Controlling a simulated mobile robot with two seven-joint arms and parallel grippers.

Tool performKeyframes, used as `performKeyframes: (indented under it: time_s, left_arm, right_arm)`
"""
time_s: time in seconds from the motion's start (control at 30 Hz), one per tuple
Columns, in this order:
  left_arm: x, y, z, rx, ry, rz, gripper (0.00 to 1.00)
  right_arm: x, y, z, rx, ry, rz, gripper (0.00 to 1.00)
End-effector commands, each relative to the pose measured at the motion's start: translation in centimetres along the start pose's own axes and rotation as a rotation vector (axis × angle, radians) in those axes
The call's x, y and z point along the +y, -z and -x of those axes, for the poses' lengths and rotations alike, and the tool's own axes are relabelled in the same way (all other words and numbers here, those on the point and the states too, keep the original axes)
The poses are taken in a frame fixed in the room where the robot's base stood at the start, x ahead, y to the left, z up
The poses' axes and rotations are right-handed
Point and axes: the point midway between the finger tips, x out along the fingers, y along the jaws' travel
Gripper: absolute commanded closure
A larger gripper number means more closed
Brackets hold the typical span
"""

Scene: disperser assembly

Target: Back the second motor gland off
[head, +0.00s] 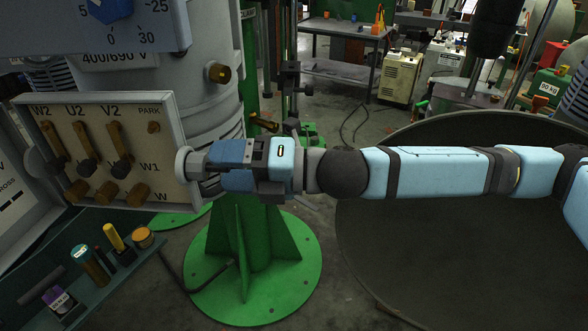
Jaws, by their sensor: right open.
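A brass gland-like fitting (219,73) sticks out of the side of the grey motor housing (190,105). No other gland shows clearly on the housing, so I cannot tell whether this is the second one. My right gripper (190,164) reaches in from the right, below the fitting and apart from it. It is open, with its tip at the right edge of the terminal board (105,112). A pale round piece (182,163) shows at the tip; I cannot tell whether it belongs to the gripper or the board. My left gripper is out of view.
The terminal board carries brass links and studs. A dark tray (110,282) at lower left holds a yellow-handled item (114,238), a teal cylinder and a brass round piece (143,237). A green pedestal (250,265) stands below my right arm. A large dark round basin (440,255) lies right.

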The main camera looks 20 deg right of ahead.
Motion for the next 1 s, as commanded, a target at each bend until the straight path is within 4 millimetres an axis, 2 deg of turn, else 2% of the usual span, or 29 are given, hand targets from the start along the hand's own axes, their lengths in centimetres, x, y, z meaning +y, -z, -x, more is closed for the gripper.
performKeyframes:
  time_s: [0.1, 0.3, 0.5, 0.7, 1.0]
  left_arm:
    - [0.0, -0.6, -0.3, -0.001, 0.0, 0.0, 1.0]
    - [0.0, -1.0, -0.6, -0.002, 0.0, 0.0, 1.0]
    - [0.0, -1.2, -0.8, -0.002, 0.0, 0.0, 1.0]
    - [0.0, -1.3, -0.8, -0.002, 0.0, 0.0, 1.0]
    - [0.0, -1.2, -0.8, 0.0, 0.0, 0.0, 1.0]
  right_arm:
    - [-0.2, 0.0, 2.8, -0.003, 0.003, 0.002, 0.32]
    - [-0.2, -0.1, 6.9, -0.003, 0.002, 0.002, 0.32]
    - [-0.1, 0.0, 9.6, -0.001, 0.0, 0.001, 0.32]
    - [0.0, 0.0, 10.6, 0.0, 0.0, 0.001, 0.32]
    - [0.0, 0.0, 10.6, 0.001, -0.001, 0.001, 0.32]
